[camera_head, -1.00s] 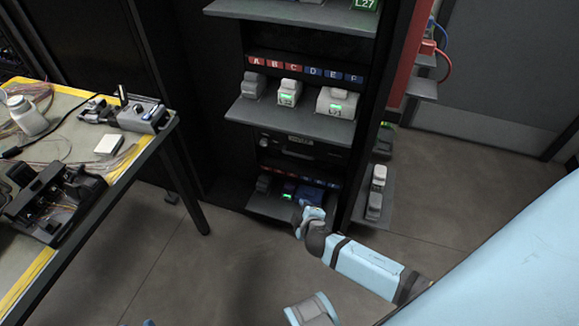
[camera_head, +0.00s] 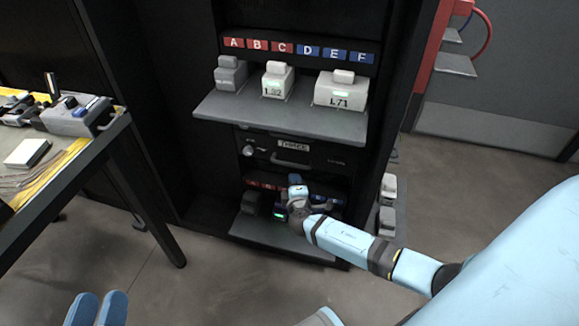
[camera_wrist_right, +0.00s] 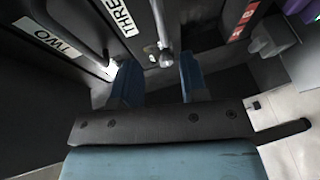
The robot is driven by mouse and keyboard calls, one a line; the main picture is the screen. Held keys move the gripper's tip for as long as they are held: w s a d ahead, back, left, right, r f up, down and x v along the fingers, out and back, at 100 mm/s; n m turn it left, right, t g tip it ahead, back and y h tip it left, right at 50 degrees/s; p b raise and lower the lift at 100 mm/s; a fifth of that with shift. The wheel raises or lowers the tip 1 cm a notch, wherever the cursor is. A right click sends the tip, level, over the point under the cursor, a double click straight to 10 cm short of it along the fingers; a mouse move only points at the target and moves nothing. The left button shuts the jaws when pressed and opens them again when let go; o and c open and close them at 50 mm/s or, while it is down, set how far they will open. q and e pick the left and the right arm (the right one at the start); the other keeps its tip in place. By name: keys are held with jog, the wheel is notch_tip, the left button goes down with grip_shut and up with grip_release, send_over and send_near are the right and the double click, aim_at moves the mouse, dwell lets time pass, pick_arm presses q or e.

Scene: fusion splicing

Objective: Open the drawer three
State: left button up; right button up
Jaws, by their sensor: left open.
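Drawer three is a dark drawer front (camera_head: 325,158) in the black cabinet, with a white THREE label (camera_head: 293,146) and a bar handle (camera_head: 290,161). It looks closed. In the right wrist view the THREE label (camera_wrist_right: 121,17) and the metal handle (camera_wrist_right: 161,25) are close ahead. My right gripper (camera_head: 296,182) is just below the handle in the head view. Its two blue fingers (camera_wrist_right: 158,68) are apart, with the handle's end in the gap between their tips; contact cannot be told. My left gripper (camera_head: 101,295) is open and empty at the bottom left, away from the cabinet.
A shelf (camera_head: 280,118) with several labelled devices juts out above the drawer. A lower shelf (camera_head: 275,240) with more devices lies below it, close to my right gripper. A workbench (camera_head: 75,165) stands at the left. Bare floor (camera_head: 215,285) lies in front.

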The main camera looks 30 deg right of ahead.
aim_at(290, 164)
jog(key=b+x, duration=0.3)
jog(key=x, duration=0.8)
jog(key=shift+w+f+b, duration=0.1)
jog(key=shift+w+b, duration=0.05)
jog(key=shift+b, duration=0.15)
pick_arm(q)
jog(key=f, duration=0.2)
jog(key=w+f+m, duration=0.1)
jog(key=shift+a+f+g, duration=0.1)
jog(key=shift+f+g, duration=0.25)
jog(key=shift+g, duration=0.05)
pick_arm(e)
grip_shut()
